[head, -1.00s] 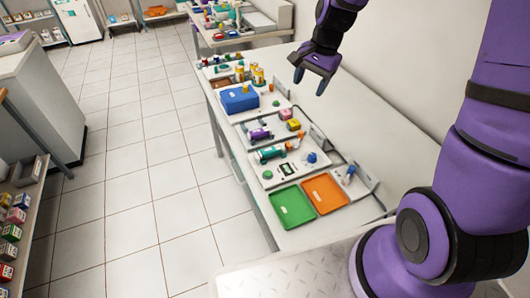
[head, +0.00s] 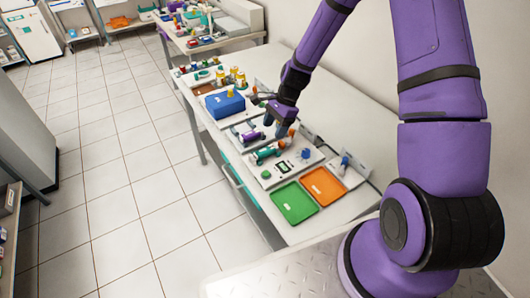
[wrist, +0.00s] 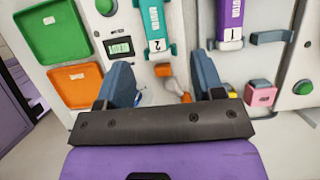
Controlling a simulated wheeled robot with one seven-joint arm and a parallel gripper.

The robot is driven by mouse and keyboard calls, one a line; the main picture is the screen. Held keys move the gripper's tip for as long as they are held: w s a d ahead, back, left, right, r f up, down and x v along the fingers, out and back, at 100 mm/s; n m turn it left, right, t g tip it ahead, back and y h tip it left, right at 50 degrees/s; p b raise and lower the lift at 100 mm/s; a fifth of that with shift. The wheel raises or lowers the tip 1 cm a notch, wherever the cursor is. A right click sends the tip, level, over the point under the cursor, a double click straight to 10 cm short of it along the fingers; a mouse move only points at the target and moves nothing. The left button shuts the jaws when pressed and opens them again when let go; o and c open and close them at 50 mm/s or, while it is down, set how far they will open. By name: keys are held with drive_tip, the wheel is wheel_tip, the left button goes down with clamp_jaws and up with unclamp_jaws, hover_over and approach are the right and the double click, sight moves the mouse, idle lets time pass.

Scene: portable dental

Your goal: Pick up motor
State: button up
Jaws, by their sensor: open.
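Two motor-like cylinders with printed labels lie on the bench boards: a teal one marked 2 (wrist: 155,28) and a purple one marked 1 (wrist: 230,25). In the head view, the teal one (head: 265,153) lies nearer me and the purple one (head: 249,136) just beyond. My gripper (head: 276,126) is low over the bench beside them, partly hiding that area. In the wrist view, my gripper (wrist: 163,78) is open and empty, with its fingers apart below the two cylinders. An orange-tipped part (wrist: 163,70) shows between the fingers.
A green tray (head: 294,203) and an orange tray (head: 323,186) lie nearer me. A blue box (head: 224,104) stands beyond. A pink block (wrist: 262,96) and a grey bracket (wrist: 270,37) are right in the wrist view.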

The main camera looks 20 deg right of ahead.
sight(266, 149)
drive_tip(key=x, duration=0.3)
drive_tip(key=shift+f, duration=0.1)
drive_tip(key=shift+s+x, duration=0.2)
drive_tip(key=shift+x, duration=1.15)
drive_tip(key=shift+s+x, duration=0.15)
drive_tip(key=shift+x, duration=1.25)
drive_tip(key=shift+c, duration=0.4)
drive_tip(key=c, duration=0.9)
